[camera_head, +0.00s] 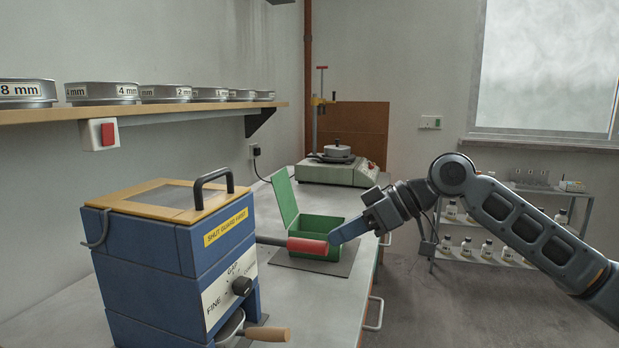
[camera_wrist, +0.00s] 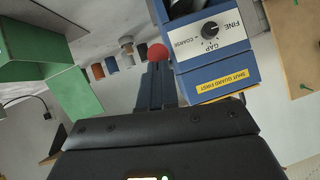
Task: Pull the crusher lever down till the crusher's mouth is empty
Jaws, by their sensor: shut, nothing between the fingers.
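The blue crusher (camera_head: 150,250) stands at the bench's left front. Its tan-framed guard (camera_head: 185,200) with a clear pane and black handle lies flat on top; I cannot make out the mouth's contents beneath. The lever's red grip (camera_head: 307,247) sticks out to the right on a dark rod, roughly level. My gripper (camera_head: 333,241) is shut and empty, its fingertips close to the grip's free end; I cannot tell whether they touch. In the wrist view, the red grip's end (camera_wrist: 158,51) shows just past my shut fingers (camera_wrist: 157,82), beside the crusher's GAP dial (camera_wrist: 210,30).
An open green box (camera_head: 330,228) stands on a dark mat behind the lever. A wooden-handled pan (camera_head: 266,333) sits low at the crusher's front. A hotplate-like machine (camera_head: 336,172) is farther back. A sieve shelf (camera_head: 150,110) runs along the left wall.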

